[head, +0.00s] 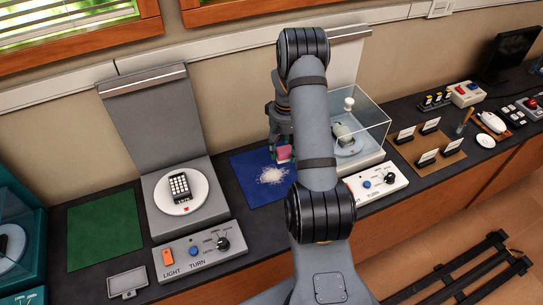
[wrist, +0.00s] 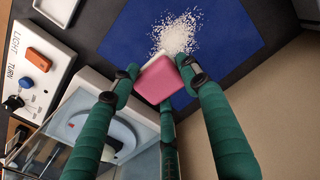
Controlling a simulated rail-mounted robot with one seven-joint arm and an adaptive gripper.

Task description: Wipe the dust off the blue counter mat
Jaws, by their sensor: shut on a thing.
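The blue mat (head: 240,168) lies flat on the dark counter, with a patch of white dust (head: 271,175) near its middle. In the wrist view the dust (wrist: 175,36) is a loose pile of white grains on the mat (wrist: 225,22). My gripper (head: 281,150) is over the mat, just behind the dust, shut on a pink block (head: 285,153). In the wrist view the green fingers of my gripper (wrist: 160,70) hold this pink block (wrist: 170,86), which has a white face toward the dust. I cannot tell whether the block touches the mat. My arm hides the mat's right part in the head view.
Left of the mat stands a grey exhibit with a turntable (head: 181,193) and a control panel (head: 200,250). Right of it is a clear-covered exhibit (head: 362,120) with a white panel (head: 376,183). A green mat (head: 104,228) lies farther left.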

